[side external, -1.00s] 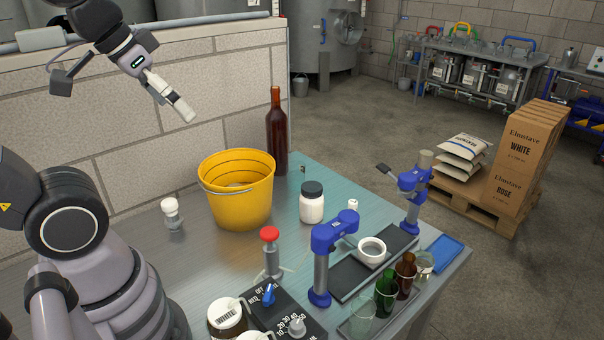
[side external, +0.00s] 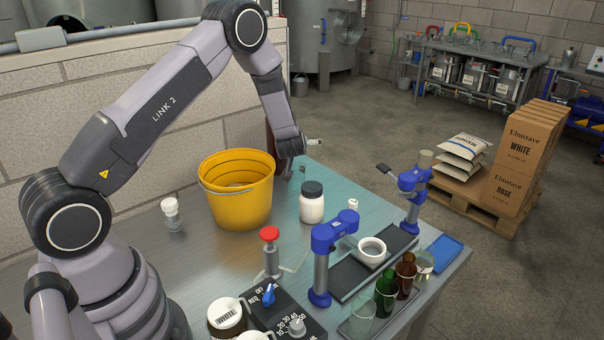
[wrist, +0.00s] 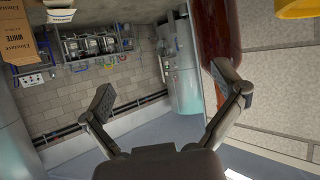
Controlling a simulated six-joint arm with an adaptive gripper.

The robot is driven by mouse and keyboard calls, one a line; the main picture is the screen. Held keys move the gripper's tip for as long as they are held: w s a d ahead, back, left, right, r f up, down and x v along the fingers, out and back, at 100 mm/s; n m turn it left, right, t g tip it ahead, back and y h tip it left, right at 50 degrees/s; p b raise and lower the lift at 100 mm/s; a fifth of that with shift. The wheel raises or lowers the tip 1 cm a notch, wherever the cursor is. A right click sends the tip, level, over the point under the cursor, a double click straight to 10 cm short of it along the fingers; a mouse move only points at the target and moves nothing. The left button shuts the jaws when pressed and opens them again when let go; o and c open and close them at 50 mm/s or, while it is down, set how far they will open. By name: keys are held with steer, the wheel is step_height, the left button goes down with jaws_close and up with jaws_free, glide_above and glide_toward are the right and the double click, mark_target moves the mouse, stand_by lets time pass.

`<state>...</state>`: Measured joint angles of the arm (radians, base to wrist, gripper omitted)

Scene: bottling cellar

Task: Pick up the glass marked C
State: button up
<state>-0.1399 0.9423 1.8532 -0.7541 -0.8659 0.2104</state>
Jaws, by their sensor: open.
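Several glasses stand in a row on a tray at the table's front right in the side view: a clear one (side external: 362,319), a green one (side external: 386,294), a brown one (side external: 405,276) and another clear one (side external: 425,263). I cannot read a C on any of them. My gripper (side external: 312,143) is beyond the yellow bucket, above the table's far end and well away from the glasses; my wrist partly hides it. In the wrist view my gripper (wrist: 163,84) is open, with nothing between its fingers. No glass shows there.
A dark red bottle (wrist: 215,35) is close to my right-hand finger in the wrist view. The yellow bucket (side external: 236,200) and a white jar (side external: 312,207) stand on the table. Blue-headed stands (side external: 321,270) with a white cup (side external: 371,253) are beside the glasses.

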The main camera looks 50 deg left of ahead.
steer(key=y, duration=0.1)
glide_toward(296, 166)
steer(key=w+a+r, duration=0.1)
steer(key=w, duration=0.1)
steer(key=shift+g, duration=0.3)
steer(key=w+a+f, duration=0.1)
steer(key=f, duration=0.1)
steer(key=w+a+f, duration=0.1)
steer(key=a, duration=0.1)
steer(key=shift+w+a+f, duration=0.35)
steer(key=shift+w, duration=0.05)
steer(key=c, duration=1.3)
steer(key=shift+r, duration=0.1)
